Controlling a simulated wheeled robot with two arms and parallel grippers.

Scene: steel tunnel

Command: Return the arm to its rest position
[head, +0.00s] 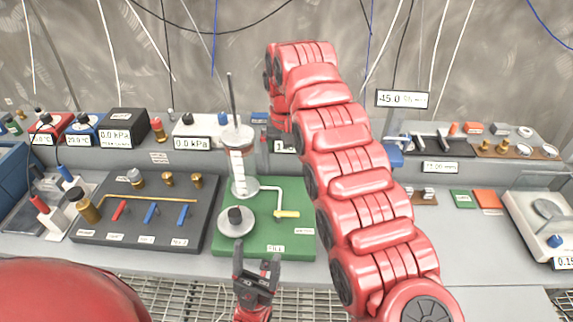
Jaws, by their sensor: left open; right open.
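My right arm (350,170) comes in from the lower right, reaches up and far across the bench, and bends down at its far end. My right gripper (273,142) is small and mostly hidden there, low behind the green board, just right of the glass cylinder. I see nothing held in it. My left gripper (257,258) is open and empty, fingers pointing up, in front of the green board's near edge and above the metal grating.
The green board (270,236) carries a glass cylinder (238,165) with a tall rod, a round knob and a yellow valve. A dark valve panel (135,225) stands left. A scale (540,225) stands far right. Meters and small parts line the back shelf. Cables hang behind.

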